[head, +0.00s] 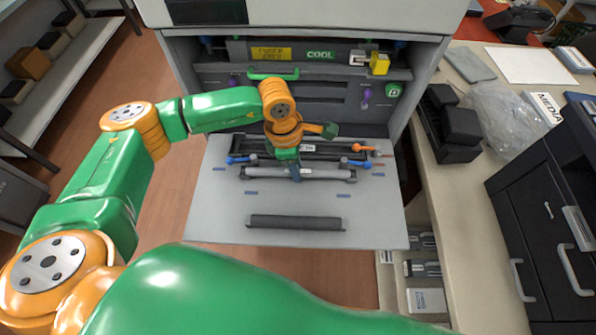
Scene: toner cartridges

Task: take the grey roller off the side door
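The side door (215,221) is folded down flat in front of the open printer, its grey inner face up. The grey roller (327,174) lies crosswise on it, parallel to the printer front. My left gripper (296,173) points down at the middle of the roller, and its dark fingers overlap the roller there. The view from above hides whether the fingers are closed on it or only around it. I see no clear gap between roller and door. My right gripper is out of view.
Behind the roller is a black frame (240,149) with a blue lever (241,160) at left and an orange lever (363,148) at right. A dark bar (296,222) crosses the door's front part. Black blocks (461,126) stand on the right counter (440,207).

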